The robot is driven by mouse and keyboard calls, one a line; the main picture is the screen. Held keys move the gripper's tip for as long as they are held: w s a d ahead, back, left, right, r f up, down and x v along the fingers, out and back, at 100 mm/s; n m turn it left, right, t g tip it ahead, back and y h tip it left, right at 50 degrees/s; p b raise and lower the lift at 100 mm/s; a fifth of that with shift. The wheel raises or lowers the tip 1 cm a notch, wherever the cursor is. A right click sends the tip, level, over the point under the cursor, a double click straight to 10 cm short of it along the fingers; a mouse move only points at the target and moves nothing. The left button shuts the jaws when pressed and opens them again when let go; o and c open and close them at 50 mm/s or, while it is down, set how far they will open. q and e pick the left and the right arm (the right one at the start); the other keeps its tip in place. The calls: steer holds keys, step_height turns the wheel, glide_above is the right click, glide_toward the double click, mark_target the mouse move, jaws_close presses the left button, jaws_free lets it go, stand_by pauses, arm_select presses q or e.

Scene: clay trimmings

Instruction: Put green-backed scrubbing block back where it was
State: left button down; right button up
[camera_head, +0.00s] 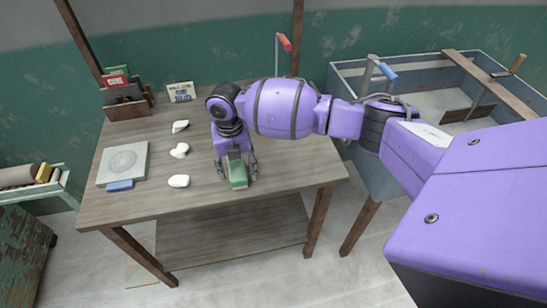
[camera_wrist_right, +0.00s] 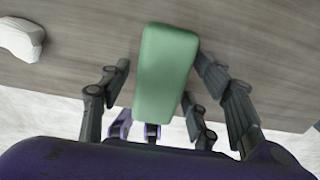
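The green-backed scrubbing block (camera_head: 238,178) is near the front edge of the wooden table, green side up. It also shows in the right wrist view (camera_wrist_right: 166,72), between the fingers. My right gripper (camera_head: 236,172) points down over the block with its fingers on either side. In the wrist view, a gap shows between the left finger and the block; the right finger is close to the block's edge, and I cannot tell if it touches. The gripper looks open. Whether the block rests fully on the table is hard to tell. My left gripper is not in view.
Three white lumps (camera_head: 179,181) lie in a column on the table (camera_head: 280,178). A grey square slab (camera_head: 123,164) with a blue block (camera_head: 120,186) in front is at the left. A rack (camera_head: 126,105) and a small card (camera_head: 181,92) stand behind. A sink (camera_head: 430,100) is at right.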

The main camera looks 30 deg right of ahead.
mark_target(236, 166)
steer(key=shift+r, duration=0.15)
step_height(236, 166, up, 12)
stand_by(0.5)
